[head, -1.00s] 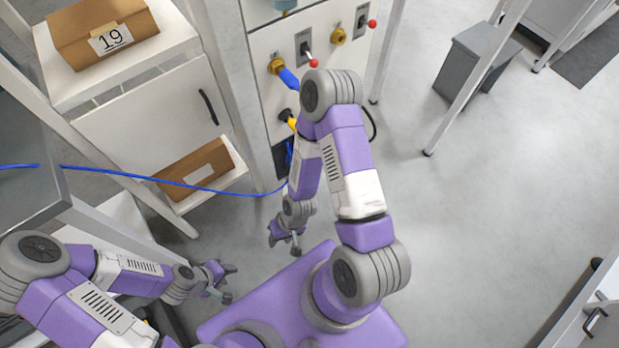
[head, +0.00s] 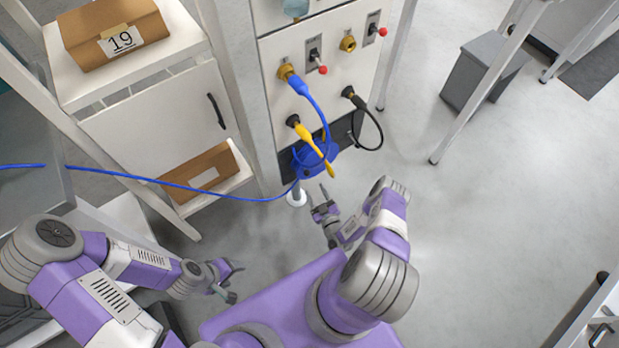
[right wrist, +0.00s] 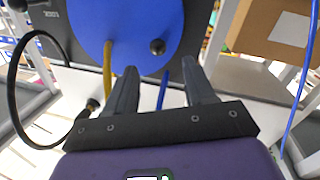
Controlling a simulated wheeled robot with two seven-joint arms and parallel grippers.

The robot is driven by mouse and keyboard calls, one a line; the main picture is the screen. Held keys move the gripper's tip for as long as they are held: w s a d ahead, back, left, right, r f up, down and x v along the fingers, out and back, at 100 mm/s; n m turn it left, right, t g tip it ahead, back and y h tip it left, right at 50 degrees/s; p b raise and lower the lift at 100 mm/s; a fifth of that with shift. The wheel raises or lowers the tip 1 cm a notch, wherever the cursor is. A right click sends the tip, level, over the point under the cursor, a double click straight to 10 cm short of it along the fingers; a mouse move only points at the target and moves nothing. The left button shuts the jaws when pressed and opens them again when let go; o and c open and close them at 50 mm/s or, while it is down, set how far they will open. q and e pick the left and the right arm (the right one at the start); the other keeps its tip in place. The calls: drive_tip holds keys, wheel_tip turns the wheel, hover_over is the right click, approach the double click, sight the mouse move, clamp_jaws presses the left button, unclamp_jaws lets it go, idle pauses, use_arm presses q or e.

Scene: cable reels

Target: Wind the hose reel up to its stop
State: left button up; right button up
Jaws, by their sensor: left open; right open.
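The blue hose reel (head: 313,166) sits low on the panel, partly hidden by hanging cables in the head view. A blue hose (head: 225,193) runs from it to the left. In the right wrist view the reel's blue disc (right wrist: 120,22) carries a black knob (right wrist: 157,46). My right gripper (head: 323,194) is open and empty below the reel. Its fingers (right wrist: 160,88) point at the disc in the right wrist view, and the knob appears between and beyond the tips. My left gripper (head: 236,281) is open and empty, far from the reel at the lower left.
A yellow cable (head: 313,146), a blue cable (head: 314,103) and a black cable (head: 378,124) hang from the panel (head: 350,75) around the reel. A cabinet (head: 155,125) and a carton on its lower shelf (head: 208,172) stand left.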

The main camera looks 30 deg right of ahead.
drive_tip(key=w+d+b, duration=0.1)
drive_tip(key=w+b, duration=0.1)
drive_tip(key=w, duration=0.5)
drive_tip(key=shift+w+d, duration=0.1)
drive_tip(key=shift+c, duration=0.3)
clamp_jaws()
